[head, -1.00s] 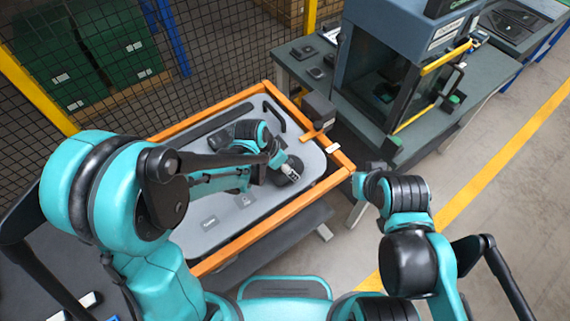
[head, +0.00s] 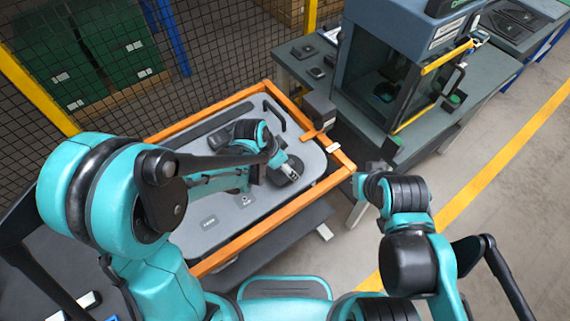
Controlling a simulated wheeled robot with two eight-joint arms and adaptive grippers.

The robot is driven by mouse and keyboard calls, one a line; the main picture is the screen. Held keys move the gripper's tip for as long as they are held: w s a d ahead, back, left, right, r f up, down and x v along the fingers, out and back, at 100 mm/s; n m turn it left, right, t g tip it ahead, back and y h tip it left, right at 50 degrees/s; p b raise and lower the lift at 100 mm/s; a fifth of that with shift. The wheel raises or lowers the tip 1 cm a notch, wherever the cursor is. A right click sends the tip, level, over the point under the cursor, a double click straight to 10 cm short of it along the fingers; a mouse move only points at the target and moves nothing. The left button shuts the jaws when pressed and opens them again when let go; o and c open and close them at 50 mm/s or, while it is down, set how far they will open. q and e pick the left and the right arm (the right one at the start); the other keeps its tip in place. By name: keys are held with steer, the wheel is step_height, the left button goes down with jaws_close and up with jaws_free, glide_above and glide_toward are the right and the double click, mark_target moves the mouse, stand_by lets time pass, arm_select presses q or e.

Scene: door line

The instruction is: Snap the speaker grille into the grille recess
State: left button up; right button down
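The grey door panel (head: 222,228) lies in an orange frame in front of me. My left gripper (head: 291,172) is low over the right part of the panel, at a dark round piece (head: 284,177) that looks like the speaker grille. The gripper and arm cover part of this piece, and I cannot tell whether the fingers are shut on it or whether it sits in the grille recess. The recess itself is not clearly visible. My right gripper (head: 365,174) hangs to the right of the frame, away from the panel; its fingers are too small to read.
The orange frame (head: 270,213) rims the panel, with a dark block (head: 318,108) at its far right corner. A blue-grey press machine (head: 400,60) stands on a bench behind. A mesh fence (head: 210,60) is at the back left. Floor at right is clear.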

arm_select(q)
steer(key=shift+f+b, duration=0.85)
steer(key=shift+f, duration=0.1)
stand_by(0.9)
stand_by(0.3)
steer(key=o, duration=1.4)
steer(key=shift+r, duration=0.1)
steer(key=v, duration=1.2)
steer(key=shift+d, duration=0.1)
